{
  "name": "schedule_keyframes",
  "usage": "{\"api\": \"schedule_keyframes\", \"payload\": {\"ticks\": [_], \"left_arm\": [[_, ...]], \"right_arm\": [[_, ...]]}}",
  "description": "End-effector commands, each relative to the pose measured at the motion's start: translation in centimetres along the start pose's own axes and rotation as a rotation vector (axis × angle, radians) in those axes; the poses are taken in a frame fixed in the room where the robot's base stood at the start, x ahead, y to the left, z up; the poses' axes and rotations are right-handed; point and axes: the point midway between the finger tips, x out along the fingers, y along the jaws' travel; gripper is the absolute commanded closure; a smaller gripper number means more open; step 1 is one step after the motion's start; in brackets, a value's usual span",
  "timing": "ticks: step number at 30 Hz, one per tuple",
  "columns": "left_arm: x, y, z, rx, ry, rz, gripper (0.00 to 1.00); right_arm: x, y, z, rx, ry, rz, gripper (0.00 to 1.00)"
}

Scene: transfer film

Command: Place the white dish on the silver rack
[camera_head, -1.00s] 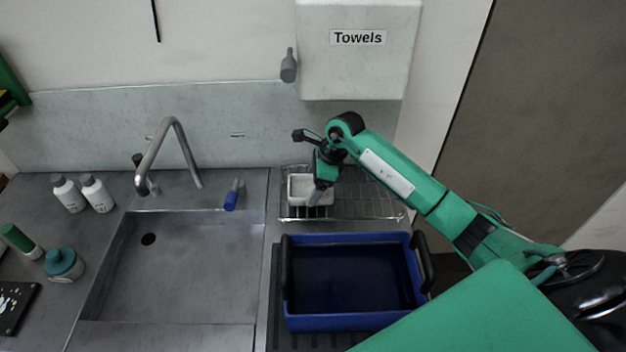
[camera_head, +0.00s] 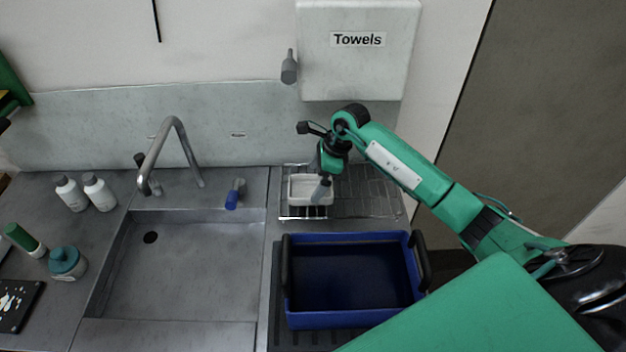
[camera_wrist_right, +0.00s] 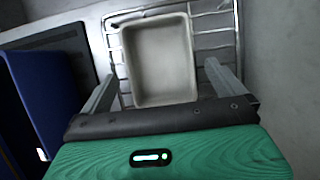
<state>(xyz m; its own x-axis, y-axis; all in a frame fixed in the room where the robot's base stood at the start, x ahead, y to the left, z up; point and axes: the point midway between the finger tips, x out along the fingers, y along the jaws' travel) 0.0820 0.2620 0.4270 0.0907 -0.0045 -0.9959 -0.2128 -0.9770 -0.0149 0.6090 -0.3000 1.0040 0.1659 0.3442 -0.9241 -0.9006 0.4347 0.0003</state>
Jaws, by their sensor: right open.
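The white dish (camera_head: 303,190) is a shallow rectangular tray. It lies on the left part of the silver wire rack (camera_head: 365,203) beside the sink. In the right wrist view the dish (camera_wrist_right: 158,62) lies on the wires of the rack (camera_wrist_right: 216,30), open side facing the camera. My right gripper (camera_head: 322,192) is over the right side of the dish in the head view. In the wrist view its two fingers (camera_wrist_right: 166,85) are spread, with the near end of the dish between them and a gap on each side. My left gripper is not in view.
A blue bin (camera_head: 350,318) with black handles stands in front of the rack. The sink (camera_head: 180,262) with its tap (camera_head: 172,140) is to the left. White bottles (camera_head: 98,194) stand farther left. A towel dispenser (camera_head: 360,75) hangs on the wall above the rack.

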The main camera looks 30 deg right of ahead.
Motion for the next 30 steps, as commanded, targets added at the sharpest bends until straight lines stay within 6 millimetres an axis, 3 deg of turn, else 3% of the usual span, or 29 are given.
{"api": "schedule_keyframes", "payload": {"ticks": [1, 3, 12, 30], "left_arm": [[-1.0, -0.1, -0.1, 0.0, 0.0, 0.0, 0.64], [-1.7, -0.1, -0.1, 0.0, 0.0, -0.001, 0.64], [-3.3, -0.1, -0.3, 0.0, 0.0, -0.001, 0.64], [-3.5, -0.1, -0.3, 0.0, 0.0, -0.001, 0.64]], "right_arm": [[-1.8, -0.1, 0.1, 0.0, 0.002, -0.004, 0.0], [-3.4, -0.1, 0.1, -0.001, 0.002, -0.004, 0.0], [-8.3, 0.0, 0.1, 0.0, 0.001, -0.001, 0.0], [-9.1, 0.0, 0.0, 0.0, 0.0, 0.0, 0.0]]}}
